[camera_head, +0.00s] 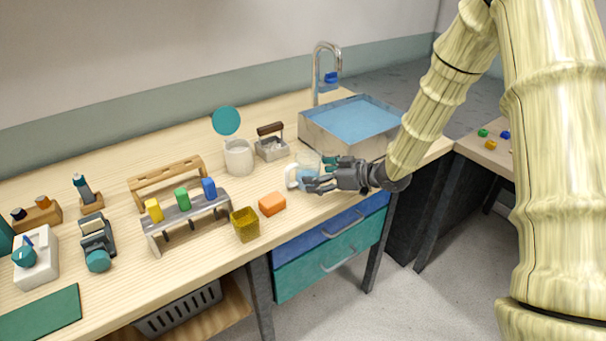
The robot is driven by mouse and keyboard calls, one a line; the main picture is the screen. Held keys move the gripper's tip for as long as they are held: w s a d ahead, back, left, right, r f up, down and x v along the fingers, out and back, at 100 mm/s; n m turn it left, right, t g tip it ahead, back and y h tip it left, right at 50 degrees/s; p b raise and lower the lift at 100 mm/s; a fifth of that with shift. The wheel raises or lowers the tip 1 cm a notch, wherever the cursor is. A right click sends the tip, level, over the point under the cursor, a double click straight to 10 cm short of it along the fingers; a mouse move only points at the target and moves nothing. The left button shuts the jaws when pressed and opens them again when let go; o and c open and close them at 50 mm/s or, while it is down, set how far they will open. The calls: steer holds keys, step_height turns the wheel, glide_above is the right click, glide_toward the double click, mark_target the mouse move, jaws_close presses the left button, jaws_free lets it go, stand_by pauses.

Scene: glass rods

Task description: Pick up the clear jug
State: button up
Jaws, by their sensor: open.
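The clear jug (308,160) stands upright on the wooden workbench, near its front edge, in the head view. It is see-through, with a pale handle (291,177) on its left side. My gripper (318,173) reaches in from the right, with its dark fingers and teal parts at the jug. The fingers are open and overlap the jug in the picture. They hide part of its body, and I cannot tell whether they touch it.
An orange block (272,204) and a yellow-brown cup (245,224) lie left of the jug. Behind are a white pot (238,157), a metal basket (271,148) and a sink (357,122) with a faucet (318,75). A metal rack (187,222) stands further left. Drawers (331,260) sit below the bench edge.

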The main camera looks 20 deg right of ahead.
mark_target(318, 165)
steer(key=shift+x, duration=1.5)
steer(key=c, duration=1.3)
steer(key=shift+o, duration=0.2)
steer(key=shift+r, duration=0.45)
steer(key=r, duration=0.2)
steer(key=shift+s+d+r, duration=0.1)
steer(key=shift+s+r, duration=0.1)
steer(key=shift+r, duration=0.15)
steer(key=s+d+r+b, duration=0.1)
steer(key=s+d, duration=0.3)
steer(key=s, duration=1.1)
steer(key=shift+d+r+b, duration=0.2)
steer(key=shift+b, duration=0.3)
